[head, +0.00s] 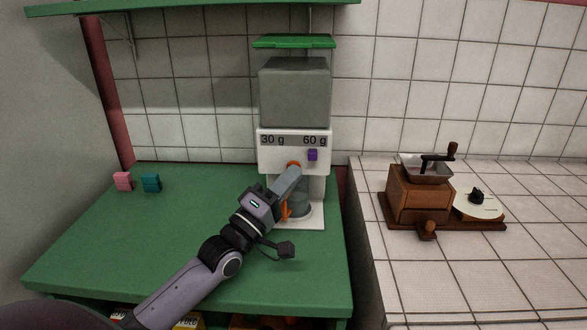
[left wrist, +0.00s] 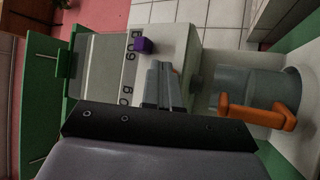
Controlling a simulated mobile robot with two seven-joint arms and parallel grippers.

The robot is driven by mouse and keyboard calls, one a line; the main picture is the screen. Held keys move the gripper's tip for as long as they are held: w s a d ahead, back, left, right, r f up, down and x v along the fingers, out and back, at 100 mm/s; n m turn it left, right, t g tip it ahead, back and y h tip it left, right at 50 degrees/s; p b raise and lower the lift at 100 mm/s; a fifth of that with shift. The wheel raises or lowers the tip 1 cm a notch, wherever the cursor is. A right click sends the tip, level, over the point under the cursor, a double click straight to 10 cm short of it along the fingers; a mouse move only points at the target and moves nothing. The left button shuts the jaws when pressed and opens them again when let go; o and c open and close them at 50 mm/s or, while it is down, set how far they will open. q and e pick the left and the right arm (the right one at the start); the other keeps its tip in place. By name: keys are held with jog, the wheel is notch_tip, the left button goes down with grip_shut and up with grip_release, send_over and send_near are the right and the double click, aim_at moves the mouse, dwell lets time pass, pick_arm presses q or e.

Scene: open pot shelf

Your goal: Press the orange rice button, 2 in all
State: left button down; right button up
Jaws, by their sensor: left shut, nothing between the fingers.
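The rice dispenser (head: 294,138) stands at the back of the green counter, with a grey see-through hopper and a white front marked 30 g and 60 g. The orange button (head: 293,163) is under the 30 g mark, and only its upper edge shows above my fingertips. My left gripper (head: 294,169) is shut and empty, its tips at or just in front of that button. My right gripper is not in view.
A purple button (head: 312,155) sits right of the orange one, under 60 g. A grey cup (head: 301,208) with an orange handle (left wrist: 258,114) stands under the spout. Pink (head: 123,181) and teal (head: 151,183) blocks lie at left. A wooden grinder (head: 419,194) is at right.

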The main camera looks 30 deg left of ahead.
pick_arm(q)
jog(key=shift+s, duration=0.1)
jog(key=shift+s+d+p, duration=0.4)
jog(key=shift+s+p, duration=0.1)
jog(key=shift+s, duration=0.1)
jog(key=s+d, duration=0.1)
jog(key=s+p, duration=0.1)
jog(key=s, duration=0.1)
jog(key=s+d+p, duration=0.1)
jog(key=shift+s+d, duration=0.15)
jog(key=shift+d, duration=0.15)
dwell(1.0)
